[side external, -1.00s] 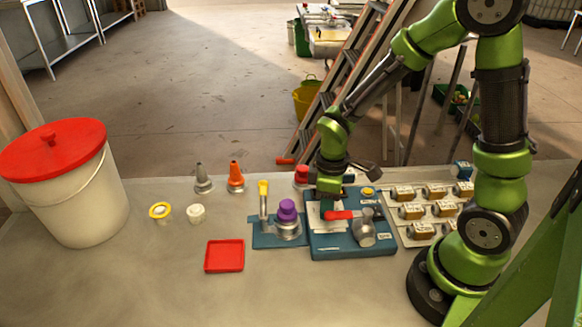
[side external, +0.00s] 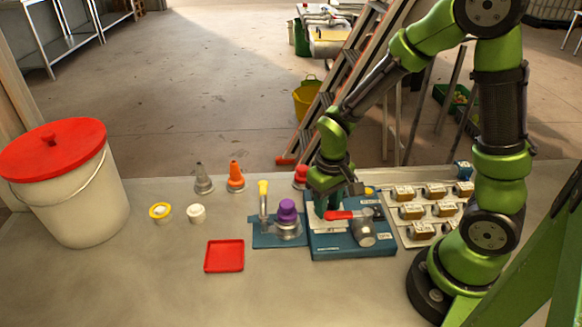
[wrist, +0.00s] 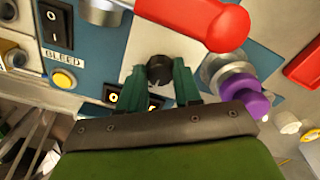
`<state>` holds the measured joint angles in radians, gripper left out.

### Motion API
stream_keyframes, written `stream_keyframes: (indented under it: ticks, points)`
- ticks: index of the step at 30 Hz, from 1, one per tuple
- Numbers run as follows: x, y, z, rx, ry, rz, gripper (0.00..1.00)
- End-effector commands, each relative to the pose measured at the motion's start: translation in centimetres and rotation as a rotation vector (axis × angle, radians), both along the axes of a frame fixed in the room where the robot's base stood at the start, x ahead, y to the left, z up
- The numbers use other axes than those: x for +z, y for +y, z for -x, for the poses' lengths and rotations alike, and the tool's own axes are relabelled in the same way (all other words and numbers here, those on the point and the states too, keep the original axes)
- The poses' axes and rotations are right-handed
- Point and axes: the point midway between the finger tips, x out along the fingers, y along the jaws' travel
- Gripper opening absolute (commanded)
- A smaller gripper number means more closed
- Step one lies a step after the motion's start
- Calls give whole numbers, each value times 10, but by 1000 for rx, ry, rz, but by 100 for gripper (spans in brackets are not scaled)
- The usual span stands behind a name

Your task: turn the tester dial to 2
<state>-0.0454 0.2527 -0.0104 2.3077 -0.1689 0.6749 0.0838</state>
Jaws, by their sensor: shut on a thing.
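The tester dial is a small black round knob (wrist: 159,70) on a white plate of the blue panel (wrist: 88,42). My gripper (wrist: 160,82) has its two green fingers on either side of the knob, shut on it. The numbers around the dial are not readable here, so its setting cannot be told. In the side external view my gripper (side external: 328,212) points down at the blue panel (side external: 325,252), and the dial is hidden behind the fingers and the red-handled valve.
The red lever handle (side external: 340,215) lies close in front of my fingers. A purple-capped fitting (side external: 287,212) and a yellow-topped lever (side external: 263,190) stand left of the panel. A yellow button (wrist: 63,79) and black switches sit nearby. A red tray (side external: 224,256) lies front left.

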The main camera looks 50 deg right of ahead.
Motion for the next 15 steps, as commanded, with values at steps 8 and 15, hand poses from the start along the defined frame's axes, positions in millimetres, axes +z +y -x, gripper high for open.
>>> stream_keyframes:
  ticks: [8, 15]
  points:
    - [1, 0, -1, -37, -2, -1, 3]
    - [1, 0, -1, -38, -2, -1, 3]
